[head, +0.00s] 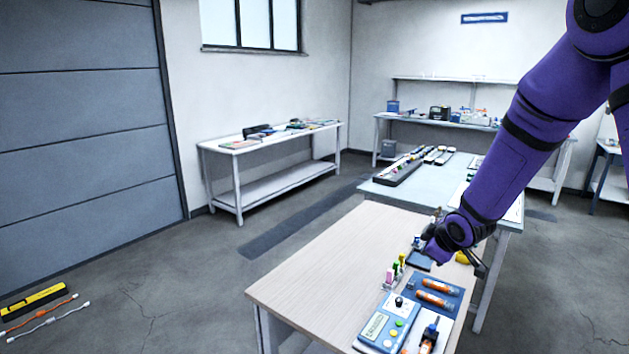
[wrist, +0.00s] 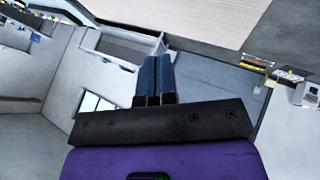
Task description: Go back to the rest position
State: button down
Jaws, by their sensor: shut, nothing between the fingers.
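My purple arm comes in from the upper right in the head view and bends down over the wooden table (head: 310,265). My gripper (head: 483,270) is at its lower end, above the right side of that table, partly hidden by the wrist. In the wrist view my gripper (wrist: 154,62) shows two blue fingers side by side, closed together with nothing between them. The wrist view looks out past the table top (wrist: 220,18) toward the wall and floor.
A blue tray with orange-labelled tubes (head: 436,292) and a meter with a screen (head: 384,322) stand close below my arm. A light-blue table (head: 440,190) stands behind. A white bench (head: 285,150) stands at the back wall.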

jog(key=s+d+r+m+g+h, duration=0.1)
jog(key=s+d+r+m, duration=0.15)
jog(key=s+r, duration=0.6)
jog(key=s+d+r+m+h, duration=0.1)
jog(key=s+r+m, duration=0.3)
jog(key=s+r, duration=0.4)
jog(key=s+a+r+m+g, duration=0.1)
jog(key=s+r+m, duration=0.1)
jog(key=s, duration=0.7)
jog(key=s+a+r+m, duration=0.1)
jog(key=s+r, duration=0.3)
jog(key=s, duration=0.6)
jog(key=shift+r+m+g+y, duration=0.35)
jog(key=shift+m+g+y, duration=0.05)
jog(key=shift+m, duration=0.35)
